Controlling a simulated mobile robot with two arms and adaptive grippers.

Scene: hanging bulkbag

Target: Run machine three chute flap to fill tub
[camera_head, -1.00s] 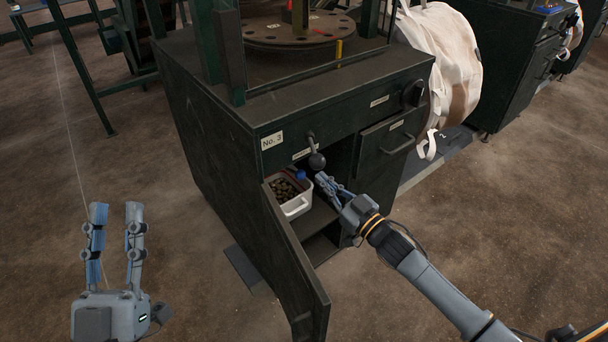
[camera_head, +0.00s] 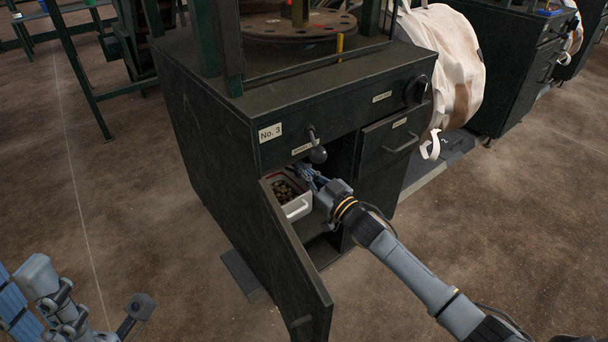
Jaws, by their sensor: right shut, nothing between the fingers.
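Machine No. 3 (camera_head: 215,150) is a dark green cabinet with its door (camera_head: 298,265) swung open. My left gripper (camera_head: 50,300) is at the bottom left, partly cut off, away from the machine.
A closed drawer (camera_head: 395,140) with a handle is right of the opening. A black rotary knob (camera_head: 416,90) is at the upper right. A large white bulk bag (camera_head: 452,60) stands behind the machine. Open floor (camera_head: 500,240) lies to the right.

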